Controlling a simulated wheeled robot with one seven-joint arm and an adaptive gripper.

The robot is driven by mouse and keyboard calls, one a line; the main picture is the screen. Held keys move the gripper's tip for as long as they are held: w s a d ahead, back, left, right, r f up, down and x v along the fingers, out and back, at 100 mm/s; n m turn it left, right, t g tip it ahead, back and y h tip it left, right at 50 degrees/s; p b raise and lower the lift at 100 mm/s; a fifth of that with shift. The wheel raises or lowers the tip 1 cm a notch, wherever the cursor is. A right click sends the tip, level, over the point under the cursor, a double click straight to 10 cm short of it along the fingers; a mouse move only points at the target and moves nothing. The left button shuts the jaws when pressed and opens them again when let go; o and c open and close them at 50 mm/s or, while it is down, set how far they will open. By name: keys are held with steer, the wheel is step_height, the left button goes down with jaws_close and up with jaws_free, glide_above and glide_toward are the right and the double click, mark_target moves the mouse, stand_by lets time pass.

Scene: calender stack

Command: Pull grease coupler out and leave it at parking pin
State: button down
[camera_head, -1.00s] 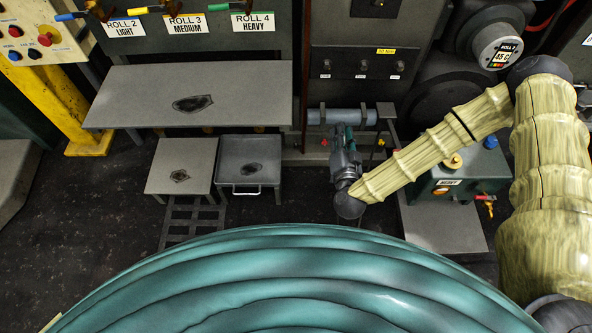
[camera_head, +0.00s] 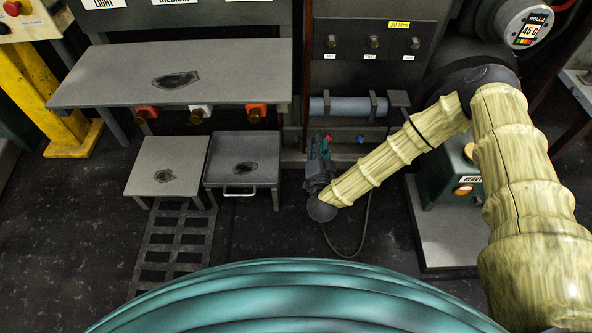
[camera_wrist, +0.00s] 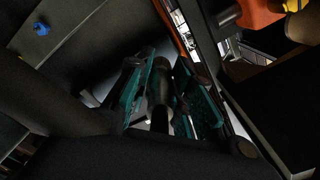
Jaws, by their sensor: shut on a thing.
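My gripper (camera_head: 323,150) is at the low front of the machine, just below the grey horizontal cylinder. In the wrist view its teal-padded fingers (camera_wrist: 172,82) are closed around a dark cylindrical piece, which appears to be the grease coupler (camera_wrist: 160,86). The coupler is mostly hidden by the gripper in the head view. A thin dark hose (camera_head: 366,222) loops down beside my wrist. A small blue fitting (camera_head: 361,138) is right of the gripper, and likely the same blue fitting (camera_wrist: 41,28) shows in the wrist view. A small red fitting is close to the fingertips. Which one is the parking pin I cannot tell.
The grey cylinder (camera_head: 345,107) sits in brackets above the gripper. A grey shelf (camera_head: 240,75) and two low trays (camera_head: 165,158) (camera_head: 258,175) stand left. A green pump box (camera_head: 455,180) stands right. Dark floor lies between.

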steer(key=w+a+f+m+b, duration=0.1)
steer(key=w+a+f+b, duration=0.1)
steer(key=f+b, duration=0.5)
steer(key=w+a+f+m+b, duration=0.1)
steer(key=w+a+f+b, duration=0.2)
steer(key=a+f+b, duration=0.2)
step_height(320, 180, down, 4)
steer(key=b, duration=0.2)
steer(key=shift+w+f+b, duration=0.15)
steer(key=shift+w+b, duration=0.15)
steer(key=shift+b, duration=0.1)
steer(key=shift+p, duration=0.4)
steer(key=shift+w, duration=1.95)
steer(key=c, duration=1.9)
jaws_free()
jaws_close()
